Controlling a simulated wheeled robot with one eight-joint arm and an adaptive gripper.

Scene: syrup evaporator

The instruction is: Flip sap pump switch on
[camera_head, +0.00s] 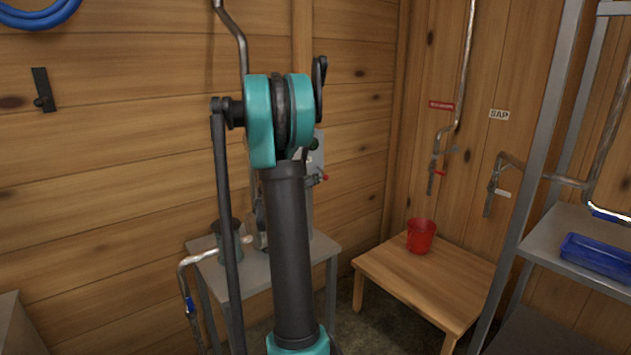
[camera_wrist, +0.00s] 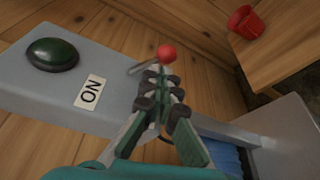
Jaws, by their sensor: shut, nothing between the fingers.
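The pump switch box (camera_head: 318,155) is a grey box on the wooden wall, partly hidden behind my arm in the head view. In the wrist view the grey box (camera_wrist: 60,95) carries a dark green round button (camera_wrist: 53,54) and an ON label (camera_wrist: 90,93), which reads upside down. A metal lever with a red ball knob (camera_wrist: 166,53) sticks out from its edge; the knob also shows in the head view (camera_head: 324,177). My gripper (camera_wrist: 160,80) is shut and empty, its tips just below the knob and lever. I cannot tell whether they touch.
A grey metal table (camera_head: 318,248) with a dark pot (camera_head: 227,240) stands below the box. A red bucket (camera_head: 421,236) sits on a wooden table (camera_head: 440,290). SAP-labelled pipes run along the right wall. A metal rack (camera_head: 545,150) with a blue tray (camera_head: 595,262) stands at right.

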